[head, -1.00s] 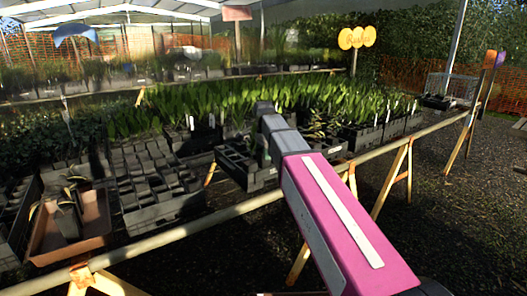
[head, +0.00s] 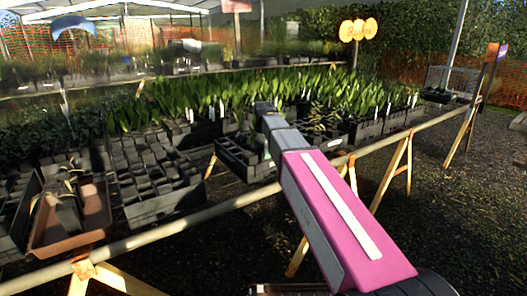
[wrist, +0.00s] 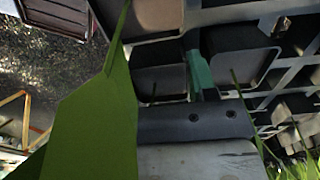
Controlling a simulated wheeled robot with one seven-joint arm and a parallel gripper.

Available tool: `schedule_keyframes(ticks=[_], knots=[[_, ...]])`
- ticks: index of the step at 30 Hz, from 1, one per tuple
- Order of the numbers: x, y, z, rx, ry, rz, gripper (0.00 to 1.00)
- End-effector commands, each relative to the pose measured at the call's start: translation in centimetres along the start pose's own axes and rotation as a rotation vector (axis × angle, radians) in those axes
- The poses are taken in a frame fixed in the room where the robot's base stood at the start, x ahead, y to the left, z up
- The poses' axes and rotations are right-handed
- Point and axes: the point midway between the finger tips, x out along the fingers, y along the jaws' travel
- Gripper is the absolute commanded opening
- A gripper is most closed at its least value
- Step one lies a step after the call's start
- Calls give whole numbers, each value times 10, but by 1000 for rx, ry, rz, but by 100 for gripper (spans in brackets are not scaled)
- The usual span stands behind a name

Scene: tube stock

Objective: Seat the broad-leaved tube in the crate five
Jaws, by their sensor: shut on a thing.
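My gripper shows in the wrist view (wrist: 200,80) as a dark bar with a teal finger pad. It is shut, and a broad green leaf (wrist: 85,135) rises close beside it, in front of the camera. The leaf appears to belong to the held broad-leaved tube; the grip itself is largely hidden. Square dark tubes (wrist: 240,55) in grid cells lie just beyond the fingers. In the head view my arm reaches over a black crate (head: 240,163) at the bench's front edge, partly covering it. I cannot read a number on it or tell how deep the held tube sits.
A crate of empty-looking tubes (head: 155,180) stands to the left, and a brown tray (head: 58,235) with a few plants lies further left. A crate of leafy plants (head: 322,137) is to the right. The bench rail (head: 200,220) runs along the front, on wooden trestles.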

Motion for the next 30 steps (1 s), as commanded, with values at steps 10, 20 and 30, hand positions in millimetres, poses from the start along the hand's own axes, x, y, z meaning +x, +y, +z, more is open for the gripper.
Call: schedule_keyframes(ticks=[10,20,30], knots=[[1,0,0,0,0,0,24],[5,0,0,0,0,0,65],[4,-1,0,0,0,-1,82]])
